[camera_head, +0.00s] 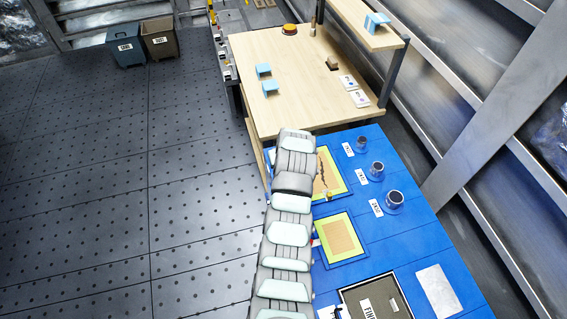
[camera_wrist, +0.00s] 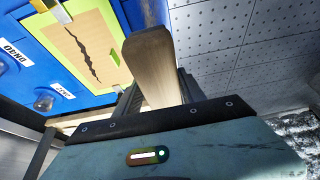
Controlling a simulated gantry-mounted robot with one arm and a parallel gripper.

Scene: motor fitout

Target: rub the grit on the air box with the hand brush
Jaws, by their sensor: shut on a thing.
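My gripper (camera_wrist: 158,92) is shut on a long, pale wooden bar, which looks like the handle of the hand brush (camera_wrist: 152,60). A grey, blurred part at the top edge of the wrist view may be its bristles. In the head view my arm hides the gripper and the brush. A tan panel with a green border and a dark jagged line (camera_head: 334,168) lies on the blue table; it also shows in the wrist view (camera_wrist: 78,45), left of the brush and apart from it. No label reads air box, and I cannot tell which item it is.
A second green-bordered panel (camera_head: 326,246) and a dark-rimmed, labelled tray (camera_head: 398,300) lie nearer on the blue table (camera_head: 412,235). A wooden bench (camera_head: 290,75) adjoins behind.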

